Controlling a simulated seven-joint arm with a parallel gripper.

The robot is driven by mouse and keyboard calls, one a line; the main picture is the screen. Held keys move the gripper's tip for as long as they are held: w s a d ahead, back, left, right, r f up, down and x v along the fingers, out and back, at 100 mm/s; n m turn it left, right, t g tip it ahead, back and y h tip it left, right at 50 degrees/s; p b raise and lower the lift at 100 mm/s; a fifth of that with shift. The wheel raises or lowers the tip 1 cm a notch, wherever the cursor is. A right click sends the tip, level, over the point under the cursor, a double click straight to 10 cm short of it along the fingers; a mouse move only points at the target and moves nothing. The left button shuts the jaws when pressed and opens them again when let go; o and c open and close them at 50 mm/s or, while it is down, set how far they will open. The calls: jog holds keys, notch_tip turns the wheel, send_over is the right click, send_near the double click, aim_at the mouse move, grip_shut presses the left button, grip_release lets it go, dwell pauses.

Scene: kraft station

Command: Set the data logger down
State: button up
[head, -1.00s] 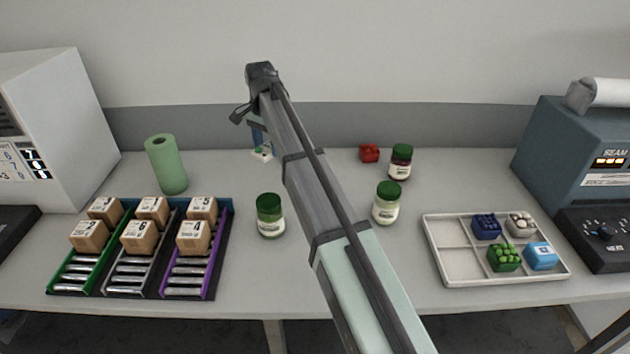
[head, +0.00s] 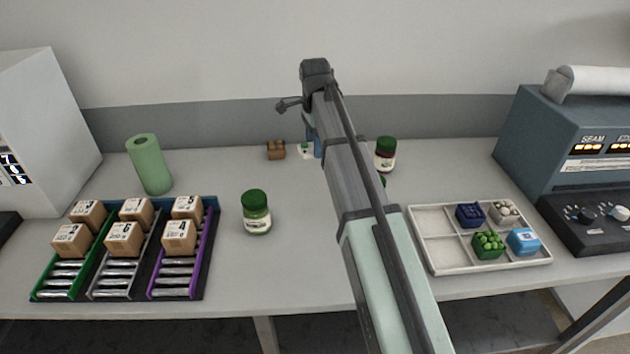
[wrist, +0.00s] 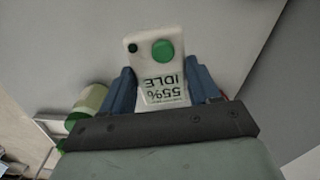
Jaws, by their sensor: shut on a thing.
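The data logger (wrist: 158,62) is a white block with a round green button, a small dark dot and a display reading "55% IDLE", upside down in the wrist view. My gripper (wrist: 159,85) is shut on it, one blue finger at each side.
A dark red jar (head: 385,155) is to the right, and a green jar (head: 257,213) is nearer the front. A green roll (head: 150,164), a rack of cartons (head: 207,278) and a divided tray (head: 432,222) stand around.

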aim_at(315, 180)
jog(key=m, duration=0.2)
jog(key=shift+m, duration=0.3)
jog(key=shift+s+f, duration=0.1)
jog(key=shift+f, duration=4.95)
jog(key=shift+f, duration=0.15)
jog(key=o, duration=1.1)
notch_tip(315, 180, up, 12)
jog(key=shift+r, duration=0.2)
